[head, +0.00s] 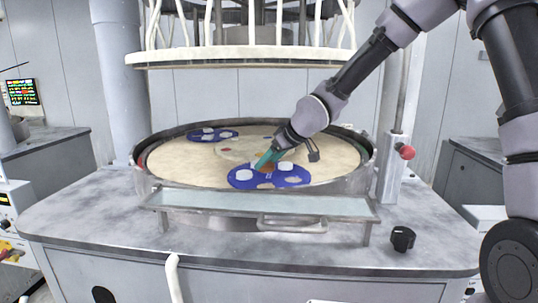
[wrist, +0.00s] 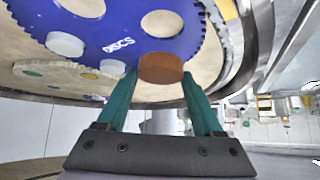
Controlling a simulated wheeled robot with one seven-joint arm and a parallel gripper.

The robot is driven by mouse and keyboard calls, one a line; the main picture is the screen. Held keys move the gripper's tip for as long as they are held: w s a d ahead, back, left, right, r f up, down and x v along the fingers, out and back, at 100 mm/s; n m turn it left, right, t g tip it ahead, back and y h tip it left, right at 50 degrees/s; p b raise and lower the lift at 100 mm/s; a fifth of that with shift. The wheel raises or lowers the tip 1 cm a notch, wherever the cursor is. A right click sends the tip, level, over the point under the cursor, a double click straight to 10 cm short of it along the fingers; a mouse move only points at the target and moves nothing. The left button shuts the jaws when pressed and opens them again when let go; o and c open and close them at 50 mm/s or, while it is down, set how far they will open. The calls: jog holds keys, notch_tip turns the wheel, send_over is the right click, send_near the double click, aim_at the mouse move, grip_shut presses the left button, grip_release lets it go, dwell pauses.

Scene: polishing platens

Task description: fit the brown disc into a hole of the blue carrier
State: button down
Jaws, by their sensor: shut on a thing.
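The brown disc (wrist: 161,68) is held between the teal fingertips of my gripper (wrist: 160,78) in the wrist view. In the head view my gripper (head: 265,162) reaches down over the near blue carrier (head: 240,184), and only a little of the brown disc (head: 266,168) shows. The blue carrier (wrist: 120,28) fills the top of the wrist view, with its toothed edge close to the disc. One bare hole (wrist: 162,23) lies just beyond the disc, and another (wrist: 85,6) is at the top edge. The gap between disc and carrier is hard to tell.
White discs (head: 245,174) (head: 285,167) sit on the near carrier. A second blue carrier (head: 212,135) lies at the back left of the beige platen (head: 175,163). A metal rim surrounds the platen, with a glass-topped ledge (head: 255,203) in front. A large upper plate (head: 240,56) hangs above.

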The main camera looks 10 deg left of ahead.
aim_at(272, 169)
jog(key=shift+h, duration=0.3)
jog(key=shift+s+f, duration=0.1)
jog(key=shift+f, duration=2)
jog(key=shift+f, duration=0.8)
grip_release()
jog(key=v, duration=0.8)
jog(key=shift+s+d+r, duration=0.15)
jog(key=shift+r, duration=0.1)
jog(key=shift+v, duration=1.05)
jog(key=shift+s, duration=0.1)
